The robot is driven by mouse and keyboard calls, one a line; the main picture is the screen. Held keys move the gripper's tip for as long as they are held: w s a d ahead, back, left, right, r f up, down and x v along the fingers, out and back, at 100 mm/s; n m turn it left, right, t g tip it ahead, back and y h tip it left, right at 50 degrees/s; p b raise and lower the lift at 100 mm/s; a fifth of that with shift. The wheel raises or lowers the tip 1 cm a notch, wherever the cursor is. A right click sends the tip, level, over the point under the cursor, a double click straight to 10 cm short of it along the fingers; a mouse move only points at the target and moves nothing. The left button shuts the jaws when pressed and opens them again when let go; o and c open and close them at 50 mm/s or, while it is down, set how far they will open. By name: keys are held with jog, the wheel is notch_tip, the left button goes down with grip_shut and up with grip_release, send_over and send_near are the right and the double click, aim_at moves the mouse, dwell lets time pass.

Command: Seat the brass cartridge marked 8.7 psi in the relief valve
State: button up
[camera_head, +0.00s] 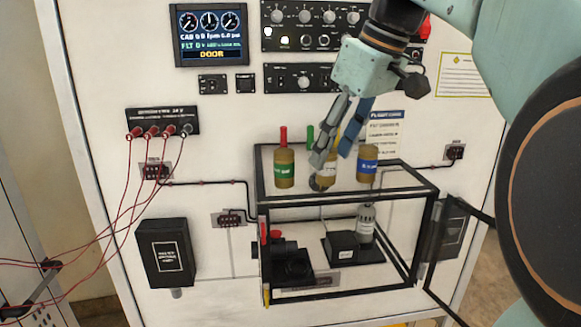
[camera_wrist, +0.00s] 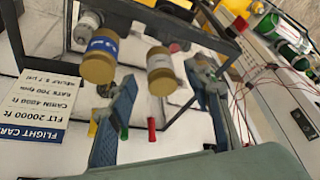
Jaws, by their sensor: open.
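Three brass cartridges stand on the chamber's top (camera_head: 300,190). The left cartridge (camera_head: 284,170) has a green band, the middle cartridge (camera_head: 329,178) a pale band, the right cartridge (camera_head: 367,166) a blue band. Their small print is too blurred to read surely. My gripper (camera_head: 333,155) is open and points down over the middle cartridge, partly hiding it. In the wrist view my gripper (camera_wrist: 163,78) has its fingers on either side of the pale-banded cartridge (camera_wrist: 162,72); contact cannot be told. The blue-banded cartridge (camera_wrist: 100,60) stands just outside one finger. I cannot surely identify the relief valve.
Inside the framed chamber are a black fitting with a red part (camera_head: 285,258) and a black block (camera_head: 341,246) beside a grey cylinder (camera_head: 366,222). The chamber's door (camera_head: 455,262) hangs open at right. Red leads (camera_head: 115,215) hang at left. A flight card (camera_wrist: 42,112) is on the panel.

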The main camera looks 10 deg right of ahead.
aim_at(332, 151)
jog(key=x, duration=0.3)
jog(key=shift+w+a+f, duration=0.1)
jog(key=shift+a+f, duration=0.1)
grip_shut()
